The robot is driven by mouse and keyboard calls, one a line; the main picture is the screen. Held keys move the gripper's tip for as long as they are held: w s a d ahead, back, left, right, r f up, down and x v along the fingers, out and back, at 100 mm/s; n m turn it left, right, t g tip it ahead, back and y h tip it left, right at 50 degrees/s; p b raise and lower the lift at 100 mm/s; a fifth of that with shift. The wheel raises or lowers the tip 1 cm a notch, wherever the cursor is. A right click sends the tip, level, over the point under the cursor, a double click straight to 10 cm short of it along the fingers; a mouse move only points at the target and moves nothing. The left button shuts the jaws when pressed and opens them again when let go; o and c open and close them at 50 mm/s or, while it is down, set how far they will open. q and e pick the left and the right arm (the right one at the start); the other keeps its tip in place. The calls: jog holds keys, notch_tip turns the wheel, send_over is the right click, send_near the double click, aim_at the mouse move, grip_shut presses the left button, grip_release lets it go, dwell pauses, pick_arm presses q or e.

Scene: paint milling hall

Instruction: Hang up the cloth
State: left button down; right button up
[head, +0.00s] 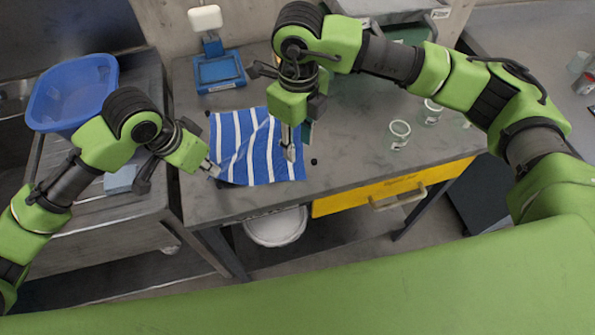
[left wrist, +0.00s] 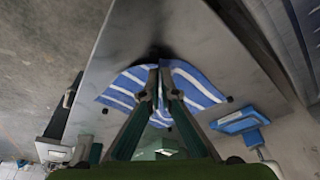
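The cloth (head: 240,140), blue with white stripes, lies on the grey worktable (head: 350,165). My left gripper (head: 212,168) is at the cloth's near left edge. In the left wrist view the cloth (left wrist: 195,88) dips in at the fingertips of my left gripper (left wrist: 159,72), which are close together and appear to pinch its edge. My right gripper (head: 291,152) points down over the right part of the cloth. I cannot tell whether its fingers are open or whether it touches the cloth. No hook or rail for hanging is clearly visible.
A blue scale (head: 218,72) stands behind the cloth. Glass jars (head: 399,134) stand on the right of the worktable. A blue tub (head: 75,92) sits on the left bench. A yellow drawer (head: 350,198) is in the table front, with a white basin (head: 275,228) below.

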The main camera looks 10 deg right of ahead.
aim_at(298, 174)
notch_tip(298, 174, down, 10)
jog(key=shift+r, duration=0.1)
dwell(0.4)
dwell(0.4)
grip_shut()
dwell(1.1)
jog(key=shift+r, duration=2.5)
